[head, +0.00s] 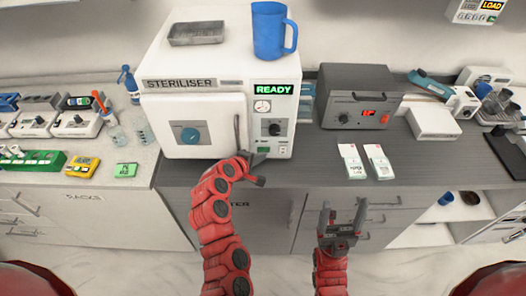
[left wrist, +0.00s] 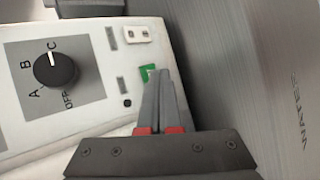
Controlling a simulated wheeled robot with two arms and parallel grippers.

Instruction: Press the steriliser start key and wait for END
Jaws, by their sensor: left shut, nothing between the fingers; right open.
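The white steriliser (head: 160,70) stands on the grey counter, and its green display (head: 273,89) reads READY. Its door with a blue knob looks closed. On its right panel are a gauge, a black dial and, low down, a green key (head: 264,150). In the left wrist view the green key (left wrist: 147,72) is partly hidden behind the fingertips of my left gripper (left wrist: 157,78). My left gripper (head: 260,158) is shut and empty, close in front of the key; I cannot tell whether it touches. My right gripper (head: 342,212) is open and empty, in front of the drawers.
A blue mug (head: 269,32) and a metal tray (head: 196,33) sit on top of the steriliser. To its right are a grey unit (head: 357,97) with a red display and two white packets (head: 365,162). Racks and bottles stand on the left counter.

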